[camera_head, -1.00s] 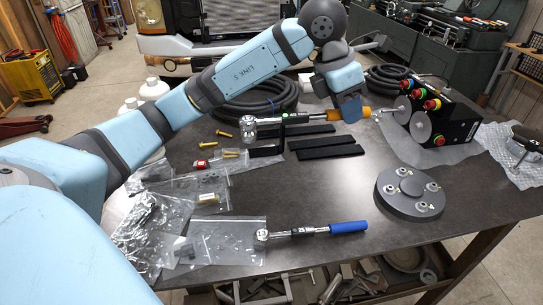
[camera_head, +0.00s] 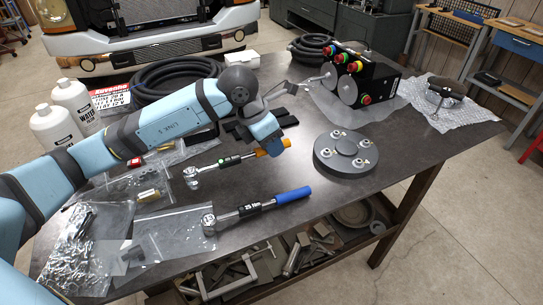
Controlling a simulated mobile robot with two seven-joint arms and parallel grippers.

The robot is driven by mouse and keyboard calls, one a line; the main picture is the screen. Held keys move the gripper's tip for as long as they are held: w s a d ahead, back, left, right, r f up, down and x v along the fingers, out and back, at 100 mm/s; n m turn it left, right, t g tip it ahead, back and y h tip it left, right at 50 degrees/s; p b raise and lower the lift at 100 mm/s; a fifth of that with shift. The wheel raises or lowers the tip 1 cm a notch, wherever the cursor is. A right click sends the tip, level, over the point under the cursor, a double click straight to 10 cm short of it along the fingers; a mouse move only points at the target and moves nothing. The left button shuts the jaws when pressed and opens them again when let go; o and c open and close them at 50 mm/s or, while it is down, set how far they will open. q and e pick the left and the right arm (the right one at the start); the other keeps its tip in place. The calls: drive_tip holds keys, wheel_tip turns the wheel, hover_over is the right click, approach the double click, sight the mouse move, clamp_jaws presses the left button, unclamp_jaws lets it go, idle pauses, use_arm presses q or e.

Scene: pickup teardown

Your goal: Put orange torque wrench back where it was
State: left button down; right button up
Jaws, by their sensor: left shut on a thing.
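The orange torque wrench (camera_head: 228,160) has an orange grip and a chrome head that points left. My left gripper (camera_head: 271,145) is shut on its orange grip, reaching down from above, and its fingers hide part of the grip. The wrench is low over the middle of the table, behind the blue-handled torque wrench (camera_head: 262,205) and roughly parallel to it. I cannot tell whether it touches the table (camera_head: 300,225). My right gripper is not in view.
A round grey plate with bolts (camera_head: 345,152) lies right of the orange grip. Plastic bags (camera_head: 160,240) with small parts cover the left side. Black bars (camera_head: 255,125) and a coiled hose (camera_head: 175,85) lie behind; a black control box (camera_head: 362,75) stands at the back right.

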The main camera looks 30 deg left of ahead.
use_arm(q)
drive_tip(key=shift+f, duration=2)
drive_tip(key=c, duration=1)
unclamp_jaws()
drive_tip(key=v, duration=1.2)
